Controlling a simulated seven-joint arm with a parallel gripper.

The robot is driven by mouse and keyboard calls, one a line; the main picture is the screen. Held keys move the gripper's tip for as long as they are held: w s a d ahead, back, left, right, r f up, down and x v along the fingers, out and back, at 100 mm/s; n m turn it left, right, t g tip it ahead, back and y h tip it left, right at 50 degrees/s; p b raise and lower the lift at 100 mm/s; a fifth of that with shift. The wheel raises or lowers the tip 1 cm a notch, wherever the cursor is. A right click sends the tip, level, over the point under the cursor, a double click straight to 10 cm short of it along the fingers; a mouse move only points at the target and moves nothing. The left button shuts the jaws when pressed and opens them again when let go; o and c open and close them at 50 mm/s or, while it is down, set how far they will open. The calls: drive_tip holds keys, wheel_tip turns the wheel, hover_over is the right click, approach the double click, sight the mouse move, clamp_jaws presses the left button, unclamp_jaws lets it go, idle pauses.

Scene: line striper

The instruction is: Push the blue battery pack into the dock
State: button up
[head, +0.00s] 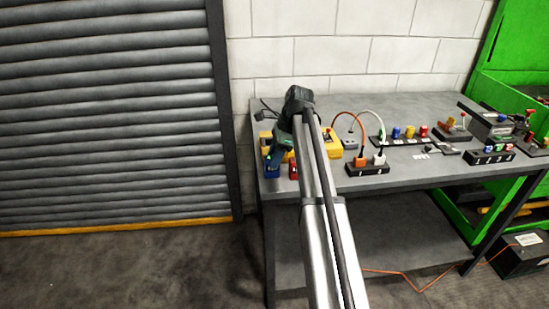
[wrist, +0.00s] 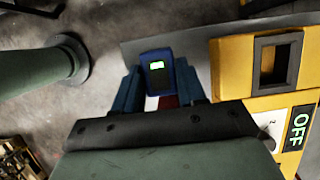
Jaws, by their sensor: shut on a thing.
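In the head view the blue pack and fingers (head: 272,166) are at the left front of the bench and hard to tell apart. A yellow unit (wrist: 232,74) with a dark square opening (wrist: 274,60), likely the dock, is right of the pack, which is apart from the opening. An OFF label (wrist: 298,128) is on it. My arm partly hides the yellow unit (head: 328,141) in the head view.
A red block (head: 293,170) stands close beside the blue pack. A black power strip (head: 368,168) with orange and white plugs is to the right. Several coloured parts sit further right on the grey bench (head: 420,185). A roller shutter (head: 110,110) is at left.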

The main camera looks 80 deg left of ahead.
drive_tip(key=shift+r, duration=1.7)
drive_tip(key=shift+w+a+r, duration=0.1)
drive_tip(key=shift+r, duration=0.05)
drive_tip(key=w+a+r, duration=0.1)
drive_tip(key=a+r, duration=0.2)
drive_tip(key=a, duration=0.5)
drive_tip(key=w+a+r, duration=0.1)
drive_tip(key=a+r, duration=0.3)
drive_tip(key=a, duration=0.3)
wheel_tip(320, 180, down, 6)
drive_tip(key=shift+s+d+f, duration=0.1)
drive_tip(key=shift+f, duration=1.95)
idle(1.5)
drive_tip(key=o, duration=1.1)
drive_tip(key=shift+c, duration=0.2)
